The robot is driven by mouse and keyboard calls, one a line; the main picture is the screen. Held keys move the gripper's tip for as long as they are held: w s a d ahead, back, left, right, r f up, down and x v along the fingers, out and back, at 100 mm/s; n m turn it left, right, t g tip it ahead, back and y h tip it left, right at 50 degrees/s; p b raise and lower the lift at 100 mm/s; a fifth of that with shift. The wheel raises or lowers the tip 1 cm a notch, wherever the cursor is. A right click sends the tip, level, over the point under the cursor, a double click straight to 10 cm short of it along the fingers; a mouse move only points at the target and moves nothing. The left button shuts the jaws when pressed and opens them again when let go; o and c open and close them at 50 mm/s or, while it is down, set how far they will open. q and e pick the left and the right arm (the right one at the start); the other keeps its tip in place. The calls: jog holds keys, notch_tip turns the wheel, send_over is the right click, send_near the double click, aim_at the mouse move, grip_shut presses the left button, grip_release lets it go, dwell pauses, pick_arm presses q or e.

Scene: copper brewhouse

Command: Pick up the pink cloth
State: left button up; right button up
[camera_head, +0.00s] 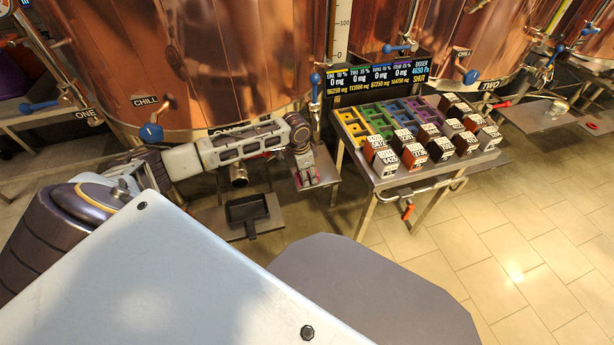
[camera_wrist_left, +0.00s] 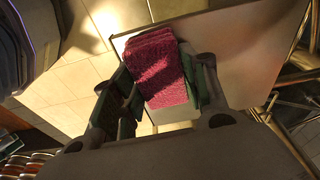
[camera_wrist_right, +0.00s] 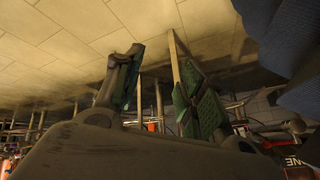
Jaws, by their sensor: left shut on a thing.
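The pink cloth (camera_wrist_left: 158,68) is a folded, textured, deep pink pad in the left wrist view. My left gripper (camera_head: 304,168) has a finger on each side of it and is shut on it. Behind the cloth in that view is a pale small shelf (camera_wrist_left: 235,50). In the head view a little of the cloth's pink shows at the left gripper's tips, over the small shelf beside the copper vessel. My right gripper (camera_wrist_right: 167,88) shows only in its own wrist view, with fingers apart and nothing between them.
A metal table (camera_head: 420,178) with coloured compartments and several labelled blocks stands right of the left gripper. A dark pan (camera_head: 247,211) sits on a low platform below it. Copper vessels (camera_head: 190,60) with blue-handled valves stand behind. Tiled floor is clear at right.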

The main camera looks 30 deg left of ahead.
pick_arm(q)
jog(key=shift+r, duration=0.1)
pick_arm(e)
jog(key=shift+f, duration=0.3)
pick_arm(q)
jog(key=shift+r+b, duration=0.1)
jog(key=shift+b, duration=0.6)
jog(key=shift+r+p, duration=0.45)
jog(key=shift+r, duration=0.5)
notch_tip(320, 180, up, 8)
jog(key=p, duration=0.3)
jog(key=shift+r+p, duration=0.15)
jog(key=shift+p, duration=0.15)
pick_arm(e)
notch_tip(320, 180, up, 8)
jog(key=d+g+h, duration=0.1)
jog(key=d, duration=0.1)
jog(key=shift+s+d+r+n+g, duration=0.2)
jog(key=shift+s+n+g, duration=0.1)
jog(key=shift+s+n, duration=0.1)
pick_arm(q)
jog(key=o, duration=0.5)
jog(key=c, duration=0.4)
jog(key=shift+f, duration=0.2)
